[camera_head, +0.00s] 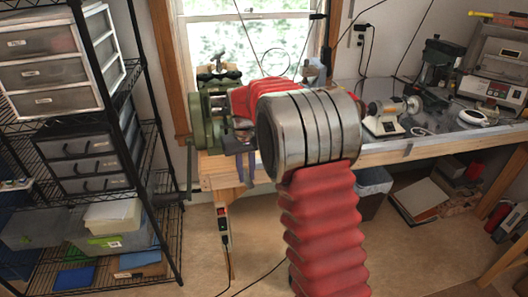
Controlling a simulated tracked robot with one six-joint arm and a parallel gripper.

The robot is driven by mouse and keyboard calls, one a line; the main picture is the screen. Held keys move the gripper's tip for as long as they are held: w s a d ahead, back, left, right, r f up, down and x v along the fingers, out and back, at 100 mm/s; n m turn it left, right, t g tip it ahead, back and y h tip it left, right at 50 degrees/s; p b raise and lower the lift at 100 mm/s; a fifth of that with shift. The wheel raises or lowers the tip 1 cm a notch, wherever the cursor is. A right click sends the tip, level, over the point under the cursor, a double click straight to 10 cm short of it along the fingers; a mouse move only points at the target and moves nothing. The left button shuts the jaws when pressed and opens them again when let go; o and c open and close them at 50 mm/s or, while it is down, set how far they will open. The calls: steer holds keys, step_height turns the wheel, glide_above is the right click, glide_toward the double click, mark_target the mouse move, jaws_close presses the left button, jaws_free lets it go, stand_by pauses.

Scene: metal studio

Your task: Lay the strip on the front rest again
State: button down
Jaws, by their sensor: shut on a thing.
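My gripper (246,180) shows small, with grey-purple fingers pointing down in front of the bench's front edge, left of my arm's large metal joint. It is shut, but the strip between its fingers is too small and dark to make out. The green rolling mill (196,120) stands on the left end of the bench, just left of and behind the gripper. My arm hides the mill's right side, and the front rest cannot be told apart.
The wooden bench (440,150) runs along the window wall, with machines and a small white device (384,124) on its right. A black wire shelf (150,185) with drawers and bins stands at left. A bin (374,187) and boxes are under the bench. The floor in front is mostly clear.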

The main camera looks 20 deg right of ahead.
steer(key=s+a+f, duration=0.4)
steer(key=s+a, duration=0.1)
steer(key=a, duration=0.2)
steer(key=shift+s+a+f+n, duration=0.2)
steer(key=shift+f+n, duration=0.2)
steer(key=shift+d, duration=0.1)
